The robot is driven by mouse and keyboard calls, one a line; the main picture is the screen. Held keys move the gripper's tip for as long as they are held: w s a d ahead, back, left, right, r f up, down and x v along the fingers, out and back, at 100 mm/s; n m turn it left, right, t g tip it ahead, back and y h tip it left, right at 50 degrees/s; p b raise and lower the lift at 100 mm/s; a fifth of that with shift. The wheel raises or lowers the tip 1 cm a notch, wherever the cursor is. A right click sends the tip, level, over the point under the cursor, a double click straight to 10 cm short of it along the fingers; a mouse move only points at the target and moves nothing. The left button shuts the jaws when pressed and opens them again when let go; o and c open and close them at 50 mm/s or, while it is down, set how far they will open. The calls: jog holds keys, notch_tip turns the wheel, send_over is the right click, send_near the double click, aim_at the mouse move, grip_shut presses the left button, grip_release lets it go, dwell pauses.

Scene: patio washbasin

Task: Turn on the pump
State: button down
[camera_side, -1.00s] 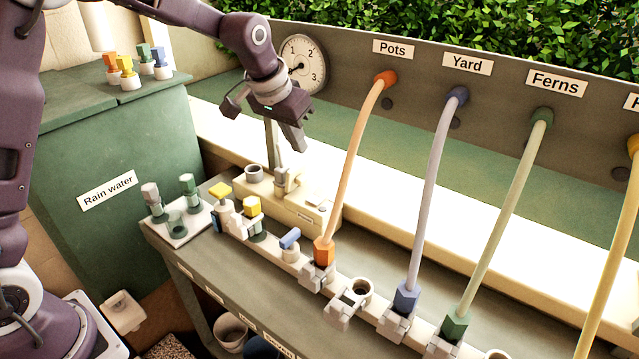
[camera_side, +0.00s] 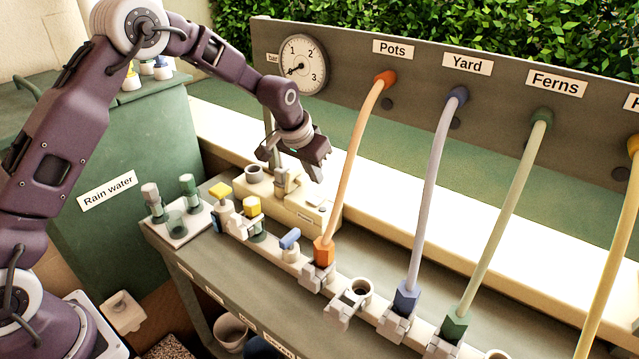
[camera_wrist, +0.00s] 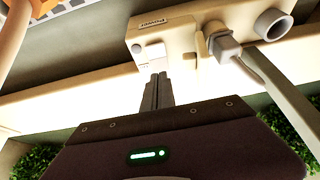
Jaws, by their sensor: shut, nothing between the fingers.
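The pump (camera_side: 288,208) is a cream box at the back left of the bench, with a pipe socket and a grey fitting on top. It also shows in the wrist view (camera_wrist: 185,32), where its "Power" label (camera_wrist: 153,23) appears upside down. A small pale switch-like part (camera_wrist: 137,48) sits near that label; its setting is too small to tell. My gripper (camera_side: 318,176) is shut and empty, above the pump's right end. In the wrist view, its fingertips (camera_wrist: 156,78) point at the pump's label end and overlap its edge. Contact cannot be told.
The pressure gauge (camera_side: 303,65) has its needle near the low end. The orange hose (camera_side: 352,160) rises close to the right of my gripper. Valves and couplings line the bench front.

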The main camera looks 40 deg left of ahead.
aim_at(323, 191)
jog(key=shift+x, duration=2.1)
jog(key=shift+w+f, duration=0.2)
jog(key=shift+f, duration=0.05)
jog(key=shift+s, duration=0.1)
jog(key=shift+s+r, duration=0.1)
jog(key=shift+s, duration=0.6)
notch_tip(323, 191, up, 14)
jog(key=shift+s, duration=0.15)
jog(key=shift+r, duration=0.15)
